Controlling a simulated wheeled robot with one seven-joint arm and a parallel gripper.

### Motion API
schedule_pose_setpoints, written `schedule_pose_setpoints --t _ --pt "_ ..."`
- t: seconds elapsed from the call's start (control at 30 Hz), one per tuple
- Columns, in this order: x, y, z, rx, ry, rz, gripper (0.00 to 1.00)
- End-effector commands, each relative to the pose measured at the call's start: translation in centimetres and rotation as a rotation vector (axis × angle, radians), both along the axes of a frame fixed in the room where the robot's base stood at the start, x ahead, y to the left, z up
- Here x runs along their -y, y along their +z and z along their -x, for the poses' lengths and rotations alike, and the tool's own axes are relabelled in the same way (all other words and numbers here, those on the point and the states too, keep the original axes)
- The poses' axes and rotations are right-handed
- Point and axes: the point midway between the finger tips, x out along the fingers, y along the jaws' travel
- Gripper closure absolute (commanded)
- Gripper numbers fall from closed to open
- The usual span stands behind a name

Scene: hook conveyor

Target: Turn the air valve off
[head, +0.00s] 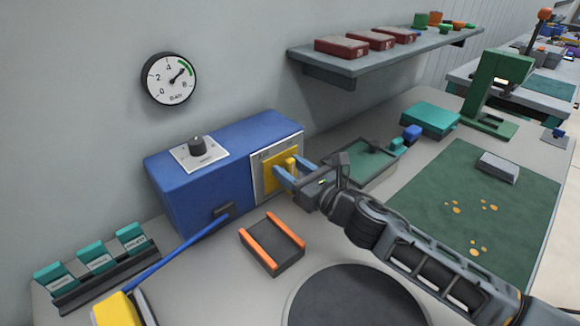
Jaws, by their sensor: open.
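A blue box (206,178) stands on the bench against the wall. Its right-hand face carries a pale plate with a yellow panel and an upright yellow handle (290,164), which I take for the air valve. My gripper (284,174) is at this face, with its two blue fingers apart, close to the yellow handle. Whether the fingers touch the handle I cannot tell. The lettering on the plate is too small to read. A round pressure gauge (168,79) hangs on the wall, its needle pointing to the upper right near the green band.
A black knob (197,145) sits on top of the blue box. A dark block with orange rails (272,246) lies below my gripper. A tray (362,160) stands just behind it. A shelf (350,66) juts from the wall above. A green mat (470,215) lies right.

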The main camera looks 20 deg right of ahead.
Motion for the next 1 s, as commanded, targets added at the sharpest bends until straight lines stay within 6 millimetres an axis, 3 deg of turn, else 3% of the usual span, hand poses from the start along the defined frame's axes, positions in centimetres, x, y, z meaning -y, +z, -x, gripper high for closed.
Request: schedule_pose_setpoints --t 0.4,0.9,1.0 --pt "-0.18 -0.02 -0.49 0.0 0.0 -0.001 0.51" --pt "-0.19 -0.01 -0.46 0.0 0.0 -0.001 0.98" --pt "-0.19 -0.01 -0.46 -0.001 0.0 -0.002 1.0"
